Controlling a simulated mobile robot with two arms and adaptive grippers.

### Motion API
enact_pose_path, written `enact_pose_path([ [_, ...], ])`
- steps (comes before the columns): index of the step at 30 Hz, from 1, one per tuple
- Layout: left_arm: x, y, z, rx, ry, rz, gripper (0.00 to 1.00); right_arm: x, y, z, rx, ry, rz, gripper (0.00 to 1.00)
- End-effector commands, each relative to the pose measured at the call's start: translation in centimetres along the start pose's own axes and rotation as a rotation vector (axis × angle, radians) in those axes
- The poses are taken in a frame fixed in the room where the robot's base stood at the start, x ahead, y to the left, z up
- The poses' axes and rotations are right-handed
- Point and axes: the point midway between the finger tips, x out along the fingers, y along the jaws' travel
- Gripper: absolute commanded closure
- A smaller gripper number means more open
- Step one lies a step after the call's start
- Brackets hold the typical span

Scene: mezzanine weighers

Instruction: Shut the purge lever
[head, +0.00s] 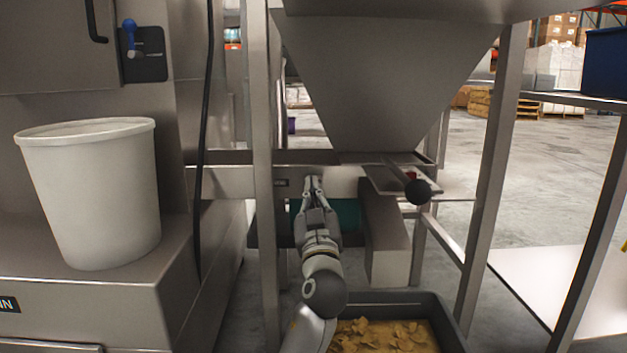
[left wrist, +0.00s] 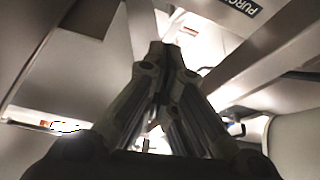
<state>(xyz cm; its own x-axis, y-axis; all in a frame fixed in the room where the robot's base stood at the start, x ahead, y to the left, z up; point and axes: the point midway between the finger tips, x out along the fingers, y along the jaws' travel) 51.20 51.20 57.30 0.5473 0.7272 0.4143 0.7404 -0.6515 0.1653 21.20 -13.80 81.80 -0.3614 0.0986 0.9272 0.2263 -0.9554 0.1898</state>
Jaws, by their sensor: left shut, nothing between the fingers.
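My left gripper (head: 314,184) is shut and empty, in front of the steel crossbeam (head: 345,180) under the hopper. Its closed fingers also show in the left wrist view (left wrist: 160,70). A lever with a black ball knob (head: 418,191) sticks out from under the hopper outlet, to the right of the gripper and apart from it. In the left wrist view, part of a dark label (left wrist: 240,7) reads "PURG", upside down. I cannot tell which lever the label belongs to.
A steel hopper (head: 385,75) hangs above on upright posts (head: 492,170). A white bucket (head: 95,195) stands on the cabinet at left. A dark bin (head: 440,305) with yellowish pieces is below. A black cable (head: 204,130) hangs left of my arm.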

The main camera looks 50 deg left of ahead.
Motion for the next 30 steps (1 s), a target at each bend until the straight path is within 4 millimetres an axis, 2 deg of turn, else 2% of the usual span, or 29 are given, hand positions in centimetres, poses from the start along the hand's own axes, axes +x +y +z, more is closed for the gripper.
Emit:
enact_pose_path([
  [3,0.8,0.3,-2.0,-0.004,0.008,0.000,1.00,0.0,0.0,0.0,0.000,0.001,-0.001,0.27],
  [8,1.2,0.6,-3.1,-0.002,0.011,0.002,1.00,0.0,0.0,0.0,0.000,0.001,-0.001,0.27],
  [30,1.3,0.6,-3.3,-0.002,0.011,0.003,1.00,0.0,0.0,0.0,0.000,0.001,-0.001,0.27],
])
